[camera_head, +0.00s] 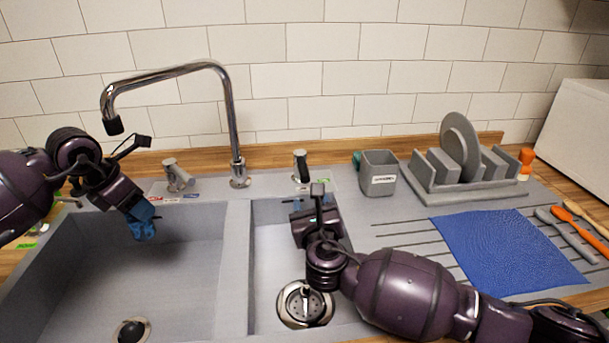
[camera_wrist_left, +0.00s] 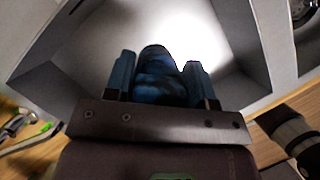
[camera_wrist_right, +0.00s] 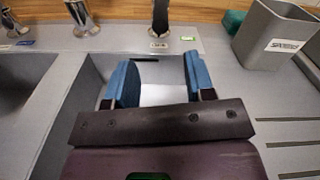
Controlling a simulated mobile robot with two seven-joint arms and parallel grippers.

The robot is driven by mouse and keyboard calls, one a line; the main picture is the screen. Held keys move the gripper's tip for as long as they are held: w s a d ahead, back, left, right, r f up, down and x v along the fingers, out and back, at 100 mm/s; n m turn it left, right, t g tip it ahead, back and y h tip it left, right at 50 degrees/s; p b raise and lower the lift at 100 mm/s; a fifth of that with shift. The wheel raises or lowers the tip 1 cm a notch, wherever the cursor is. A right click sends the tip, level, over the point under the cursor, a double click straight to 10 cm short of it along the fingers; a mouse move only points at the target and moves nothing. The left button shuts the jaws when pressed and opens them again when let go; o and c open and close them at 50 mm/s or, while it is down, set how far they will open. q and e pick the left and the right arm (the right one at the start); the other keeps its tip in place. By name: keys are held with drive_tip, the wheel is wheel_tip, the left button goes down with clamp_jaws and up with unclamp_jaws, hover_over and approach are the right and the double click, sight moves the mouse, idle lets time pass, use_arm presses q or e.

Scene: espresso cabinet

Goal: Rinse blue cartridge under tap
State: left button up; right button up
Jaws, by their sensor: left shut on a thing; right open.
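A blue cartridge (camera_wrist_left: 162,78) is held between the blue fingers of my left gripper (camera_head: 142,222), which is shut on it. The left gripper hangs over the large left sink basin (camera_head: 170,270), below and slightly right of the tap's spout end. The chrome tap (camera_head: 233,120) arches from the back of the sink to the left, with a black nozzle (camera_head: 113,126). No water stream is visible. My right gripper (camera_wrist_right: 158,80) is open and empty, above the small right basin and in front of the right tap handle (camera_head: 301,166).
A left tap handle (camera_head: 177,176) stands behind the large basin. A grey cup (camera_head: 378,175), a dish rack (camera_head: 465,190) with plates and a blue cloth (camera_head: 510,247) are on the right. Orange and grey utensils (camera_head: 582,232) lie at the far right.

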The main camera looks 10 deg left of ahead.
sight(306, 179)
drive_tip(key=shift+x, duration=5.9)
drive_tip(key=shift+d, duration=0.1)
clamp_jaws()
